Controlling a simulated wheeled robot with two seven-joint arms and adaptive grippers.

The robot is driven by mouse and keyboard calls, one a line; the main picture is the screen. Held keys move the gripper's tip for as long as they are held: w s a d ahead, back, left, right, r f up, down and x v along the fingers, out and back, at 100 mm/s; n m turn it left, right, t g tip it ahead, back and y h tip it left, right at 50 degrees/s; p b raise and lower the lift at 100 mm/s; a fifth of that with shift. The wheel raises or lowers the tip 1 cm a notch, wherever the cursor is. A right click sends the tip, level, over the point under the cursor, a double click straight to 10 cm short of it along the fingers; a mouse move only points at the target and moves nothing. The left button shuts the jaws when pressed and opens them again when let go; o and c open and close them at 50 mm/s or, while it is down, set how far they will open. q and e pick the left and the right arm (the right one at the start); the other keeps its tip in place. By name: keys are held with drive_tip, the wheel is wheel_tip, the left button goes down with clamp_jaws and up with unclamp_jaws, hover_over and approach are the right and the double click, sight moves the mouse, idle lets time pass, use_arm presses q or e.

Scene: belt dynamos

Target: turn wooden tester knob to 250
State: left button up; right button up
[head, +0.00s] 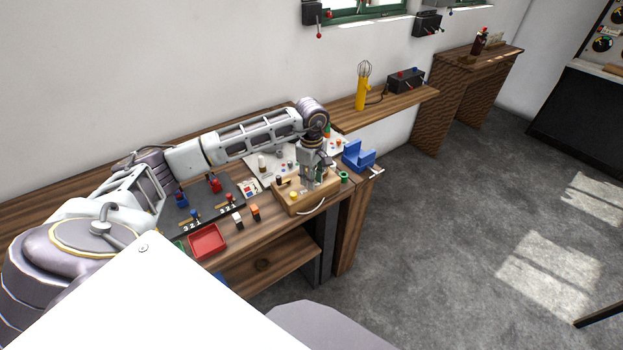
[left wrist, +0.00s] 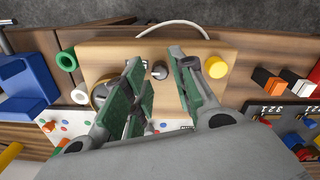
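The wooden tester (head: 291,208) is a light wooden box on the workbench in the head view. Its wooden top (left wrist: 108,56) fills the middle of the left wrist view. A small dark grey knob (left wrist: 159,70) stands on that top; its setting cannot be read. My left gripper (head: 313,184) is over the tester, pointing down. In the left wrist view the left gripper (left wrist: 163,84) is open, its green-padded fingers on either side of the knob with gaps. Part of a round dial (left wrist: 100,93) shows behind the left finger. My right gripper is out of view.
A yellow button (left wrist: 215,67) is close to the right finger. A blue holder (head: 358,156) and a green ring (head: 344,177) stand beside the tester. A red tray (head: 207,241) and several small blocks are on the bench. A white cable loops at the tester's front.

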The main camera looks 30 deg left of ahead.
use_arm(q)
drive_tip(key=shift+f, duration=0.55)
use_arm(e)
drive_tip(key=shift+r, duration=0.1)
use_arm(q)
clamp_jaws()
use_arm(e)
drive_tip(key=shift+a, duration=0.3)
